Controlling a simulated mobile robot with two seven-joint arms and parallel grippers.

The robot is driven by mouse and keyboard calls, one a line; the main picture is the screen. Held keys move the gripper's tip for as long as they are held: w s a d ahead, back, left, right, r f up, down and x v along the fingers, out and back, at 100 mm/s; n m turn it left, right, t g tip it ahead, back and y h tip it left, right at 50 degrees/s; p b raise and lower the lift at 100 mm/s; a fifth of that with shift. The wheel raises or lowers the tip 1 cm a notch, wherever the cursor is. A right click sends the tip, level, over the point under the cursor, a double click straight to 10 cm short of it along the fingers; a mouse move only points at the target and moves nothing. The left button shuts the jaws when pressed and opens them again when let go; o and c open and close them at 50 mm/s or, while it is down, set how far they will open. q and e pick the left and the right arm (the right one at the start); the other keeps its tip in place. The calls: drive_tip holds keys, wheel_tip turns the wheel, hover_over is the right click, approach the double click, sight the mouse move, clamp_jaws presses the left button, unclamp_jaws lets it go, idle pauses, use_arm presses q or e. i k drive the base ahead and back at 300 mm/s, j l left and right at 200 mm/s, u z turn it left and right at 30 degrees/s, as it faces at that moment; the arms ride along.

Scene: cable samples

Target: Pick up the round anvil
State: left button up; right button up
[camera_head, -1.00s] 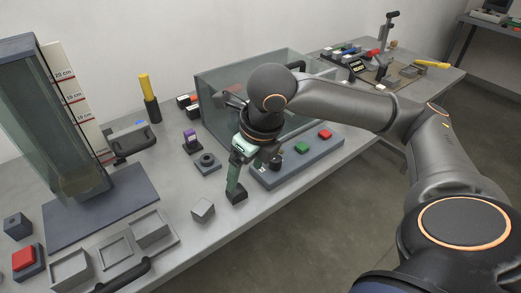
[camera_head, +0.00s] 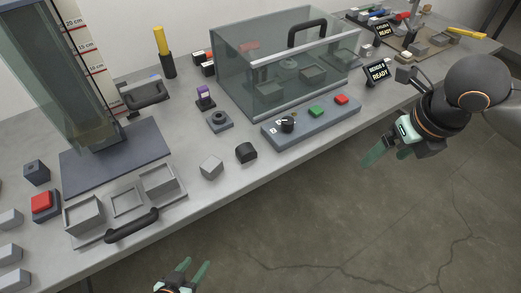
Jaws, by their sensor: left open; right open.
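A small dark block with a rounded top (camera_head: 246,152), which looks like the round anvil, sits on the grey table near its front edge. A lighter grey block (camera_head: 211,167) stands just left of it. My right gripper (camera_head: 386,156) is open and empty, off the table's front edge, well to the right of the dark block. My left gripper (camera_head: 192,272) is open and empty at the bottom of the view, in front of the table and below the blocks.
A control panel (camera_head: 330,119) with a knob and green and red buttons lies right of the dark block, before a glass enclosure (camera_head: 235,75). A tray with a black handle (camera_head: 132,226) lies left. A tall clear column (camera_head: 55,75) stands behind it.

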sight(245, 152)
drive_tip(key=i+l+u, duration=0.15)
drive_tip(key=u, duration=0.3)
drive_tip(key=i+l+u, duration=0.1)
drive_tip(key=l+u, duration=0.3)
drive_tip(key=j, duration=0.1)
